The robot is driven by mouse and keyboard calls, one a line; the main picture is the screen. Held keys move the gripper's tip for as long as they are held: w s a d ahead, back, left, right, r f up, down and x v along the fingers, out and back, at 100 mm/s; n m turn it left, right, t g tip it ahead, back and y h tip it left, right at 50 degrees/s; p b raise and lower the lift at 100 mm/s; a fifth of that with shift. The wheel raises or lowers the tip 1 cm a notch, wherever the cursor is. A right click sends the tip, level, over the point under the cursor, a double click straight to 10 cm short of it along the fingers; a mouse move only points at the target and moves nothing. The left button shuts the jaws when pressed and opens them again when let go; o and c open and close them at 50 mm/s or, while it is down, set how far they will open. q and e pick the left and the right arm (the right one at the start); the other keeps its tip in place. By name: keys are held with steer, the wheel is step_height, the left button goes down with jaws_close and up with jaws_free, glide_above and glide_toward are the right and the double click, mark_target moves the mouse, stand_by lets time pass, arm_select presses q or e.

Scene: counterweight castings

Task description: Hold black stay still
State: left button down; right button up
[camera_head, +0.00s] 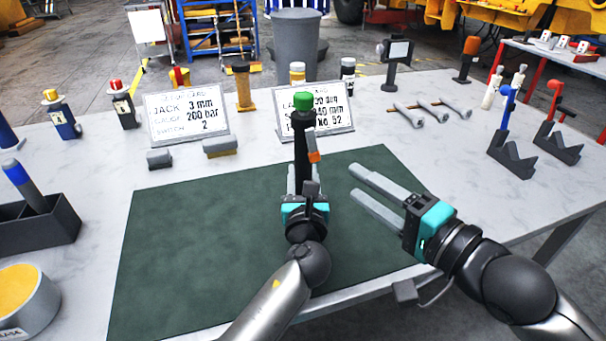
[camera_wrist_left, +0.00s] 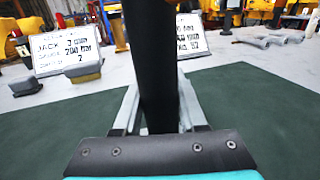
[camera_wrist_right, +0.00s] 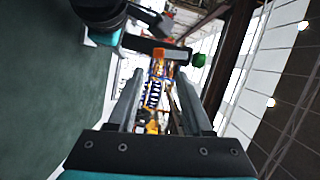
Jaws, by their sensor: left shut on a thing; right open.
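The black stay (camera_head: 301,132) is a dark post with a green cap and a small orange piece on its side. It stands roughly upright over the green mat (camera_head: 190,240). My left gripper (camera_head: 302,178) is shut on it; in the left wrist view the black stay (camera_wrist_left: 152,60) rises between the two fingers. Its lower end is hidden by the gripper. My right gripper (camera_head: 355,181) is open and empty, to the right of the stay, its fingers pointing toward it. In the right wrist view the stay (camera_wrist_right: 140,43) lies across, beyond the fingertips.
A dark holder (camera_head: 38,222) is at left. Blue and red handled stands (camera_head: 508,150) (camera_head: 556,143) are at right. Most of the mat is clear.

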stand_by(0.8)
steer(key=shift+w+a+r, duration=0.1)
steer(key=shift+w+a, duration=0.05)
steer(key=shift+c, duration=1.4)
steer(key=w+a+r, duration=0.1)
steer(key=w+a+r+y, duration=0.1)
steer(key=a, duration=0.1)
steer(key=w+a+r+y, duration=0.1)
steer(key=a, duration=0.1)
steer(key=shift+w, duration=0.15)
jaws_close()
steer(key=s+a+f+n+g+h, duration=0.2)
steer(key=a+n+g+h, duration=0.55)
steer(key=a, duration=1.25)
steer(key=d+r+n+h, duration=0.3)
steer(key=d+r+h, duration=0.3)
steer(key=h, duration=0.3)
steer(key=shift+s+d+r, duration=0.25)
steer(key=shift+d+r, duration=0.15)
steer(key=shift+d, duration=0.4)
